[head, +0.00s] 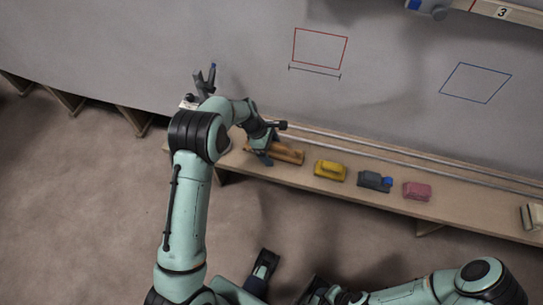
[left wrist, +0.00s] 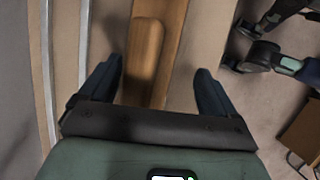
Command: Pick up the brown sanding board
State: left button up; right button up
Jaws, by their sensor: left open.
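The brown sanding board (head: 287,154) lies on the wooden ledge in the head view, partly covered by my left gripper (head: 271,143). In the left wrist view it is a long flat board (left wrist: 172,62) with a rounded brown grip on top. My left gripper (left wrist: 158,68) is open there, with one finger on each side of the board. The fingers look apart from the board; I cannot tell how far above it they are. Dark parts of my right arm's end (head: 318,290) show at the bottom of the head view, too unclear to tell its jaws.
On the ledge (head: 451,210), right of the board, are a yellow block (head: 330,170), a grey block with a blue part (head: 375,181), and a pink block (head: 417,191). Metal rails (head: 360,143) run behind them. The grey hull wall (head: 400,75) rises beyond, with red and blue outlines.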

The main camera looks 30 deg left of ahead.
aim_at(272, 154)
pick_arm(q)
jog(key=shift+s+d+f+g, duration=0.3)
jog(key=shift+s+d+f, duration=0.2)
jog(key=shift+f, duration=0.3)
jog(key=c, duration=1.4)
jog(key=shift+o, duration=0.2)
pick_arm(e)
jog(key=shift+f, duration=0.1)
pick_arm(q)
jog(key=shift+a+r, duration=0.1)
jog(key=shift+r, duration=0.3)
grip_shut()
notch_tip(272, 154, up, 20)
jog(key=p, duration=0.4)
jog(key=shift+w+f, duration=0.2)
jog(key=shift+w, duration=0.1)
pick_arm(e)
jog(key=r, duration=0.1)
jog(key=s+r, duration=0.1)
jog(key=r, duration=0.1)
jog(key=shift+s+g, duration=0.1)
jog(key=shift+g, duration=0.2)
pick_arm(q)
jog(key=shift+a, duration=0.1)
jog(key=shift+c, duration=0.3)
grip_release()
jog(key=shift+f, duration=0.1)
jog(key=shift+c, duration=0.4)
pick_arm(e)
jog(key=shift+r, duration=0.1)
